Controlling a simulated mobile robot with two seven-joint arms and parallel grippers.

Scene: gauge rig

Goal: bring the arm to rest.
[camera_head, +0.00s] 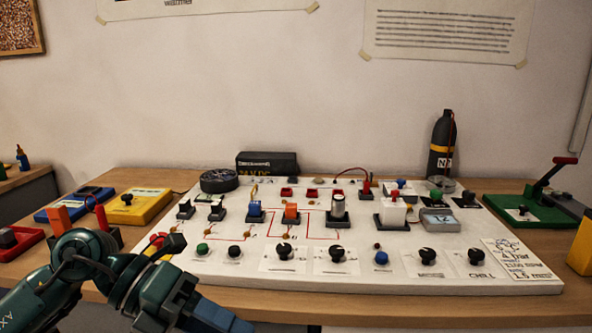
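My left arm (88,257) comes in from the lower left, dark green with black joints. It bends over the table's front edge, and its wrist points down to the right. My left gripper (222,318) is dark blue and sits at the bottom edge of the picture, in front of and below the white panel's front edge. The frame cuts it off, so its fingertips and any gap between them are hidden. I see nothing held in the visible part. My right arm and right gripper are not in view.
A white panel (330,283) with knobs, switches and red lines covers the middle of the wooden table (420,309). Left stand yellow (137,207), blue (68,208) and red (15,244) devices. A dark bottle (442,145) stands behind; a green lever base (530,212) is right.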

